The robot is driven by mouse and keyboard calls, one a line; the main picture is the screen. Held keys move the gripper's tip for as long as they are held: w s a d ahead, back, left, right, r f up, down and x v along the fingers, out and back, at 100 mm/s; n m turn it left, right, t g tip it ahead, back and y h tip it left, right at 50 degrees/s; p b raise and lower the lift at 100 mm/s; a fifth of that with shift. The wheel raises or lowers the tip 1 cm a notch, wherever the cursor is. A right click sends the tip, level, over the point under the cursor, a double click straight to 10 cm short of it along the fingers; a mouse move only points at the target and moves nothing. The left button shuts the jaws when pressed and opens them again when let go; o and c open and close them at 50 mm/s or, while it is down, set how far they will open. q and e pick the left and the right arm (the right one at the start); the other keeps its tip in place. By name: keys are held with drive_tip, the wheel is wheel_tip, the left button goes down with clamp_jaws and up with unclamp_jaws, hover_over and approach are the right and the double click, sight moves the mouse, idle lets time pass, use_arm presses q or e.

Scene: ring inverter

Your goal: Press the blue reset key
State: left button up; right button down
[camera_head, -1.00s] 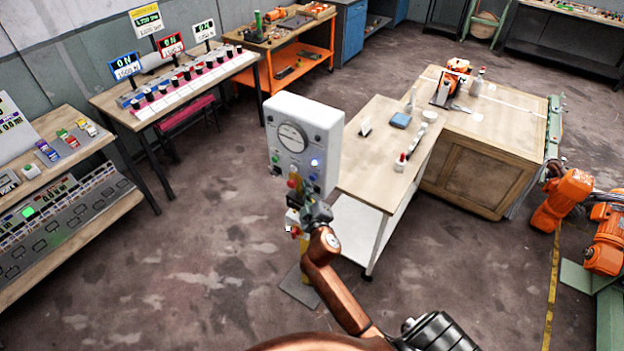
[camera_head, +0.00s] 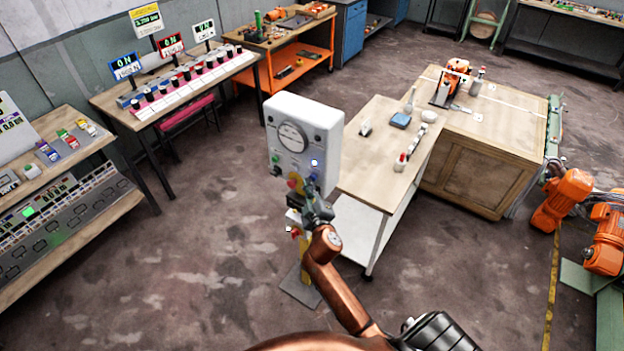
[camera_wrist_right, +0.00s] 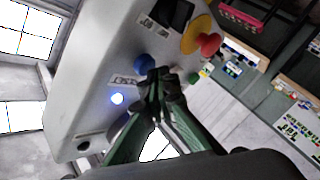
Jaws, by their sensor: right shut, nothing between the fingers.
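A white control box (camera_head: 303,112) stands on a yellow post in the head view. A blue round key (camera_wrist_right: 145,62) shows on its panel in the right wrist view, partly hidden behind my fingertips. A lit blue-white lamp (camera_wrist_right: 117,99) sits beside it, also seen in the head view (camera_head: 315,162). My right gripper (camera_wrist_right: 158,82) is shut and empty, its tips at the panel close to the blue key. I cannot tell whether they touch it. In the head view the right gripper (camera_head: 312,186) covers the lower right of the panel. My left gripper is out of view.
A red mushroom button (camera_wrist_right: 209,44) on a yellow base and a green button (camera_wrist_right: 193,77) are close to the fingertips. A wooden-topped table (camera_head: 365,172) stands just right of the box. Open floor (camera_head: 200,260) lies to the left.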

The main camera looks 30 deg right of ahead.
drive_tip(key=shift+w+d, duration=0.25)
drive_tip(key=shift+d, duration=0.25)
idle(0.6)
drive_tip(key=shift+s+a, duration=0.1)
drive_tip(key=shift+a, duration=0.05)
drive_tip(key=shift+s+a, duration=0.3)
drive_tip(key=shift+a, duration=0.4)
drive_tip(key=shift+s+a+b, duration=0.1)
drive_tip(key=shift+s+a, duration=0.2)
drive_tip(key=shift+a, duration=0.5)
drive_tip(key=shift+s+a+b, duration=0.1)
drive_tip(key=shift+s+a, duration=0.25)
drive_tip(key=shift+a, duration=0.4)
drive_tip(key=shift+s+a+b, duration=0.1)
drive_tip(key=shift+s+a, duration=0.2)
drive_tip(key=shift+a, duration=0.5)
drive_tip(key=shift+f, duration=0.1)
